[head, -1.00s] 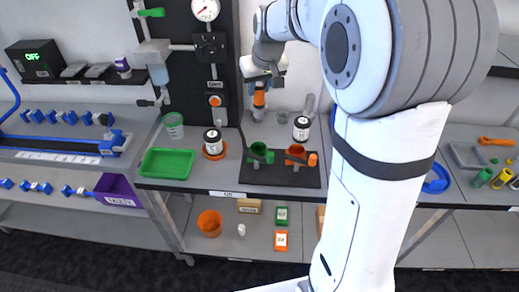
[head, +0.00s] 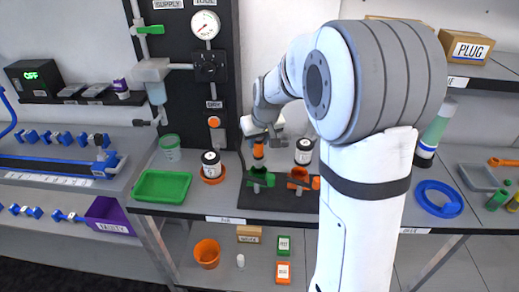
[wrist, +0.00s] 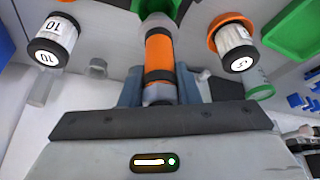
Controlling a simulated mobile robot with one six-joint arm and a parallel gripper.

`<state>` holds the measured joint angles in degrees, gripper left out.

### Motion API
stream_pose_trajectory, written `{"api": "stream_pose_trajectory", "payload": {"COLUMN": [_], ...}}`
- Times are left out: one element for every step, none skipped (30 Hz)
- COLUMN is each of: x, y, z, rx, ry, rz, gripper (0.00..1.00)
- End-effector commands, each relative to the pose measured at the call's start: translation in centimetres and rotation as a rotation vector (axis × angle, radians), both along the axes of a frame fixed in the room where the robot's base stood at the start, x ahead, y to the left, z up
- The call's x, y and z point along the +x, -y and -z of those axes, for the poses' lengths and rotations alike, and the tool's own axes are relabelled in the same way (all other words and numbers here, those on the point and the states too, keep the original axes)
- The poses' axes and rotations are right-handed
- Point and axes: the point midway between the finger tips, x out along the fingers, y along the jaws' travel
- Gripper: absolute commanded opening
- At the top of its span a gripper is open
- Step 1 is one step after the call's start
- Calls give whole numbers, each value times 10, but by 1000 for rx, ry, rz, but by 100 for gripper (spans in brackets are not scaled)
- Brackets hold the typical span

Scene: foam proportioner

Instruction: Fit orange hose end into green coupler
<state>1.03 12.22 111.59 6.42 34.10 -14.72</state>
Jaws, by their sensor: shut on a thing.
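My gripper (head: 262,134) is shut on the orange hose end (head: 258,151) and holds it above the dark mat on the bench. The green coupler (head: 258,177) stands on that mat just below the hose end. In the wrist view the orange hose end (wrist: 160,52) sits between the fingers (wrist: 160,90), with dark bands around it. Its far end points to the green coupler (wrist: 156,9) at the top edge and overlaps it there. I cannot tell whether the two touch.
An orange coupler (head: 298,177) stands right of the green one. Black-and-white jars stand on both sides, left (head: 211,164) and right (head: 304,151). A green tray (head: 163,186) lies farther left. A dark panel with a gauge (head: 205,25) rises behind.

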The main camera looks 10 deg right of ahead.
Motion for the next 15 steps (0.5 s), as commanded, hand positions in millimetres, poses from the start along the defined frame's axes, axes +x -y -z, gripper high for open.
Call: {"api": "stream_pose_trajectory", "payload": {"x": [-1, -1, -1, 0, 0, 0, 0, 0, 0, 0, 0, 0, 0, 0, 0], "y": [0, 0, 0, 0, 1, 1, 1, 1, 1, 1, 1, 1, 1, 1, 1], "z": [9, 13, 19, 23, 26, 28, 30, 30, 30, 30, 30, 30, 30, 30, 31], "rx": [0, 0, 0, 0, 0, -1, -1, -1, -1, -1, -1, -1, -1, -1, -1], "ry": [-4, -5, -4, -4, -3, -2, -2, -1, -1, 0, 0, 0, 0, 0, 0], "rz": [1, 1, 1, 1, 1, 1, 1, 1, 1, 1, 1, 1, 1, 1, 1], "gripper": [0, 0, 0, 0, 0, 0, 0, 0, 0, 0, 0, 0, 0, 0, 0]}}
